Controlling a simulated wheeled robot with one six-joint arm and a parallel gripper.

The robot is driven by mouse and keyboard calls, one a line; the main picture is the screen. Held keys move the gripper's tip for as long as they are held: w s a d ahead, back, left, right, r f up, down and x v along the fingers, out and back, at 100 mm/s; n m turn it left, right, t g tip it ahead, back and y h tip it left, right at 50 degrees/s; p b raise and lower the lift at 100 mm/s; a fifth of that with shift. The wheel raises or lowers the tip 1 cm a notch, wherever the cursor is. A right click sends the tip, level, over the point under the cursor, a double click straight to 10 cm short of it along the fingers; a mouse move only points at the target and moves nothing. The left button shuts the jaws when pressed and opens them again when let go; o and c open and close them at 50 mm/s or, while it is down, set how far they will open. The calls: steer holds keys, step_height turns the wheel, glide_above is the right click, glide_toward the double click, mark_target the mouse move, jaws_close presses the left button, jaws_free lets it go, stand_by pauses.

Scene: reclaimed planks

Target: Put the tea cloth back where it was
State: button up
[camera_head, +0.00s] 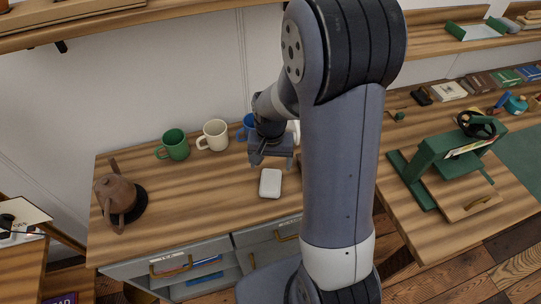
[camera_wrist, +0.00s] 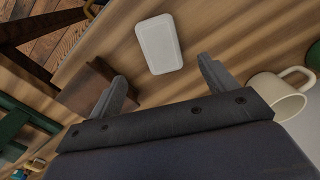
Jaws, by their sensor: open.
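I cannot make out a tea cloth for certain in either view. A small white rounded rectangular thing (camera_head: 270,183) lies on the wooden counter; it also shows in the wrist view (camera_wrist: 159,44). I cannot tell if it is a folded cloth or a hard case. My gripper (camera_head: 273,162) is above the counter, a little behind the white thing in the head view. In the wrist view my gripper (camera_wrist: 166,84) has its fingers wide apart with nothing between them. My arm hides part of the counter's right side.
A green mug (camera_head: 174,145), a cream mug (camera_head: 214,135) and a blue mug (camera_head: 247,126) stand at the back. A brown teapot (camera_head: 116,194) stands left. A brown block (camera_wrist: 95,86) is near one finger. A green press (camera_head: 447,165) stands on the right bench. The counter's front is clear.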

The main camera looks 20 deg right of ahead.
mark_target(271, 182)
steer(key=shift+r, duration=1.45)
steer(key=shift+f, duration=0.1)
step_height(271, 182, down, 12)
steer(key=shift+f, duration=0.2)
steer(key=shift+r+p, duration=0.2)
steer(key=shift+p, duration=0.15)
